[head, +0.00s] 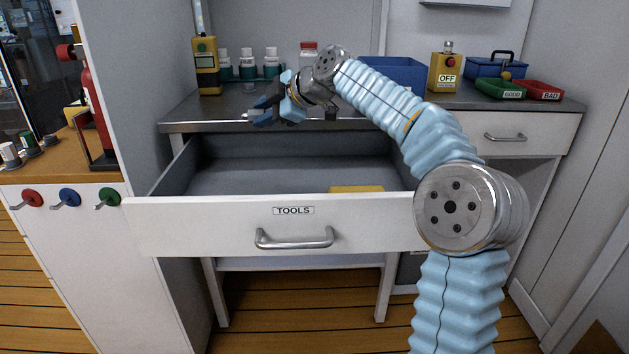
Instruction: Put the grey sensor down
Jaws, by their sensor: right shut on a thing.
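My right arm reaches up from the lower right, over the open drawer. My right gripper (265,110), with dark blue fingers, is at the left front of the grey worktop (182,118), near its front edge. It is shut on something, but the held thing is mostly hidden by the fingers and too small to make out. I cannot clearly identify the grey sensor in this view. From this angle I cannot tell whether the gripper or what it holds touches the worktop. My left gripper is not in view.
The TOOLS drawer (195,225) is open below, with a yellow thing (357,189) inside. Behind the gripper stand a yellow handheld device (206,68) and several teal-and-white bottles (247,66). To the right are a blue bin (400,73), an OFF box (445,75), and green (500,89) and red (541,91) trays.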

